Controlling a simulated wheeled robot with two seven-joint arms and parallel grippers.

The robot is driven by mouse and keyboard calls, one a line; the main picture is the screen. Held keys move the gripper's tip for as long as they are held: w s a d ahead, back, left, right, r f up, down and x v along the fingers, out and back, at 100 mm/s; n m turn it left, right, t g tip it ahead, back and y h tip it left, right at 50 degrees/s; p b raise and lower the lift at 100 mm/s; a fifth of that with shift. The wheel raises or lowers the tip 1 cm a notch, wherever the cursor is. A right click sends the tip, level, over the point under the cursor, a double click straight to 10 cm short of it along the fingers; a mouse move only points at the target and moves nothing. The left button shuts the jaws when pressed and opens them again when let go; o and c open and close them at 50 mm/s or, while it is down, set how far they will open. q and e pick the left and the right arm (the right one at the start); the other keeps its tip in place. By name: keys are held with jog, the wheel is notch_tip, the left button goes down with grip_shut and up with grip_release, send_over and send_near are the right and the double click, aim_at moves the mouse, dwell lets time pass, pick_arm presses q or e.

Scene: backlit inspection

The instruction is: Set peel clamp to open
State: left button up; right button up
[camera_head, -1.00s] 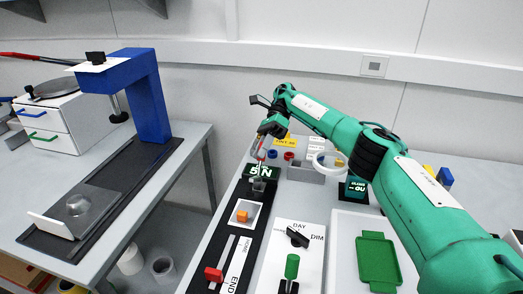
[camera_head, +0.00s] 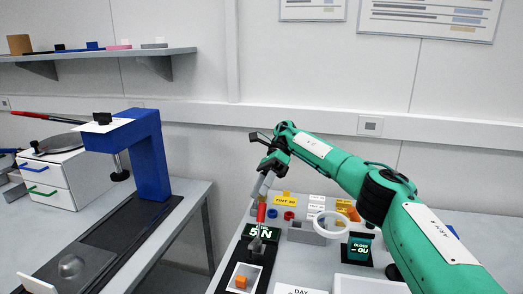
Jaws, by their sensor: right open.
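A blue upright stand (camera_head: 150,160) with an overhanging arm is on the left table. It has a black knob (camera_head: 102,118) on a white plate on top and a black-footed post (camera_head: 119,175) hanging below, clear of the dark base. No label names the peel clamp, so I cannot tell which part it is or its setting. My right gripper (camera_head: 265,190) is over the far end of the right bench, well right of the blue stand, and is open. A grey and red piece (camera_head: 261,210) shows just below it; I cannot tell whether they touch. My left gripper is not in view.
A clear dome (camera_head: 70,266) sits on the dark base. A white drawer box (camera_head: 52,183) stands behind at left. A gap separates the tables.

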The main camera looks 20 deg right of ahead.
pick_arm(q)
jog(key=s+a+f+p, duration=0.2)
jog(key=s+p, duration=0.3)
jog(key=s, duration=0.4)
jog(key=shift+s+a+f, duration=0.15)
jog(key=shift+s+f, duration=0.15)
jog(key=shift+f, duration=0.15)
pick_arm(e)
notch_tip(320, 180, up, 12)
jog(key=shift+r, duration=0.2)
jog(key=shift+c, duration=0.2)
